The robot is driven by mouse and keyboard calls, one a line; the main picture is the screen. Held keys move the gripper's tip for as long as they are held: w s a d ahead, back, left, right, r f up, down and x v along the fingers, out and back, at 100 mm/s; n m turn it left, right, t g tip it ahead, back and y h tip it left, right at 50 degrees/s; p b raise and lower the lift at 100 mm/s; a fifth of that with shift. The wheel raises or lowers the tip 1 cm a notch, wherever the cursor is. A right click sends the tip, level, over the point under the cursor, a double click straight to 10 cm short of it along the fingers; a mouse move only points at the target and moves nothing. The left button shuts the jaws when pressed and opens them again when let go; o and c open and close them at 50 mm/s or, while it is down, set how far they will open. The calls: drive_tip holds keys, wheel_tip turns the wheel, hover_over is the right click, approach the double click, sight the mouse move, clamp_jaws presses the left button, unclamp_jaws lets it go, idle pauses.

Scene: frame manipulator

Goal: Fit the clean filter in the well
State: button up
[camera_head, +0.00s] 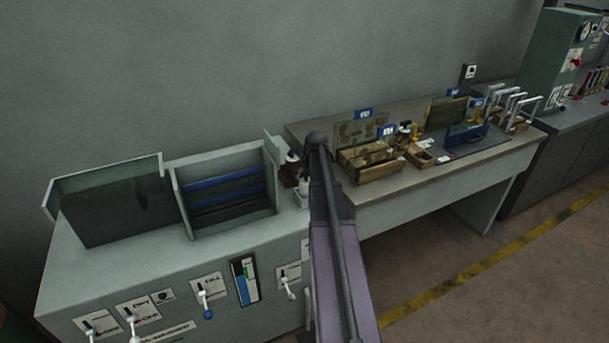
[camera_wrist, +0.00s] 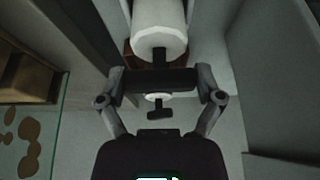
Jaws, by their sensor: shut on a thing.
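In the wrist view, my gripper (camera_wrist: 159,80) is shut, its dark fingertips meeting on the short black stem of a large white cylindrical filter (camera_wrist: 158,30). The filter extends beyond the fingertips. Behind the fingertips is a smaller-looking white round piece (camera_wrist: 158,97) with a black T-shaped handle (camera_wrist: 160,114). In the head view, my arm hides most of this spot. A white part with a black top (camera_head: 292,157) shows just left of the arm, above a brown-red block. I cannot tell which opening is the well.
A grey open-topped tank (camera_head: 225,190) with blue bars inside stands left of my arm, beside a tall dark panel (camera_head: 115,210). Levers line the cabinet front. At right, a bench (camera_head: 440,170) holds wooden boxes (camera_head: 370,162) and several frames. A grey wall (camera_wrist: 285,70) stands close at right in the wrist view.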

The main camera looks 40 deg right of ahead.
drive_tip(key=o, duration=1.1)
drive_tip(key=shift+c, duration=0.2)
drive_tip(key=shift+r, duration=0.15)
